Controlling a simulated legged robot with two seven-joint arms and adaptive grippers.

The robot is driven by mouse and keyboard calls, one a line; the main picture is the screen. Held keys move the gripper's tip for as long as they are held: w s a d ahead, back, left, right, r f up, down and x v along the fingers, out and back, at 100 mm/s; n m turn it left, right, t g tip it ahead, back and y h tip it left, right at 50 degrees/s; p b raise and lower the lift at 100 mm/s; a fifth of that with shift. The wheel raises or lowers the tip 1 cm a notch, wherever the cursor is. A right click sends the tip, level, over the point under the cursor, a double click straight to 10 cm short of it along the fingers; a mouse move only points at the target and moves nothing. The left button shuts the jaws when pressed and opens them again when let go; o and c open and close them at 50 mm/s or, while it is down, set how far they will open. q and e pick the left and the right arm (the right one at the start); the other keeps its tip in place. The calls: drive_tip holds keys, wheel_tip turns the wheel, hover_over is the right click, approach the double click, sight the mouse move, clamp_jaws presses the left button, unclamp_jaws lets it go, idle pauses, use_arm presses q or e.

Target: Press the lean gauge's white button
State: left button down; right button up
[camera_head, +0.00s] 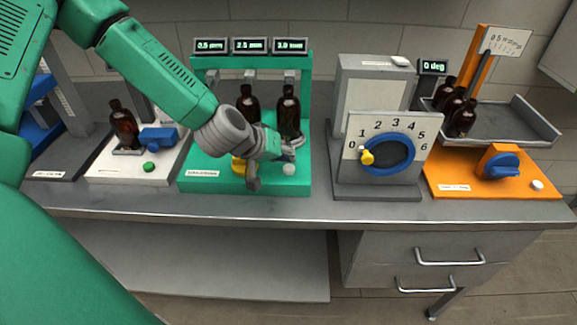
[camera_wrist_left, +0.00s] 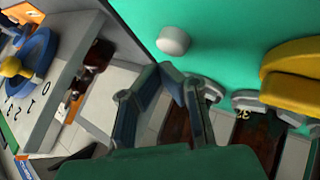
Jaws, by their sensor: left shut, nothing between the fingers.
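A green gauge stand (camera_head: 190,183) stands left of the middle of the bench, with three small mm readouts (camera_head: 250,46) on top. Its front label is too small to read. A round white button (camera_head: 289,169) is on its base at the front right; it also shows in the wrist view (camera_wrist_left: 173,40). My left gripper (camera_head: 291,150) is shut and empty just above and behind the button, in front of the bottles. In the wrist view its fingertips (camera_wrist_left: 166,75) meet just below the button in the picture, seemingly apart from it. My right gripper is not in view.
Two amber bottles (camera_head: 288,112) stand in the green stand, close behind my gripper. A yellow part (camera_head: 238,165) is at its left. A grey dial station (camera_head: 375,192) stands to the right, then an orange station (camera_head: 470,186) with another white button (camera_head: 537,185).

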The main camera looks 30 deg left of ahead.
sight(289, 167)
use_arm(q)
drive_tip(key=shift+d, duration=0.1)
drive_tip(key=shift+d+f, duration=0.25)
drive_tip(key=shift+f, duration=0.05)
drive_tip(key=shift+a+f+b, duration=0.1)
drive_tip(key=shift+b, duration=0.2)
drive_tip(key=shift+f+b, duration=0.35)
drive_tip(key=shift+f, duration=0.05)
idle(0.4)
drive_tip(key=shift+r, duration=0.15)
drive_tip(key=shift+s+a+r+p, duration=0.1)
drive_tip(key=shift+r+p, duration=0.65)
drive_tip(key=shift+p, duration=0.15)
wheel_tip(289, 167, up, 5)
drive_tip(key=p, duration=0.4)
drive_tip(key=shift+r+p, duration=0.1)
drive_tip(key=shift+p, duration=0.2)
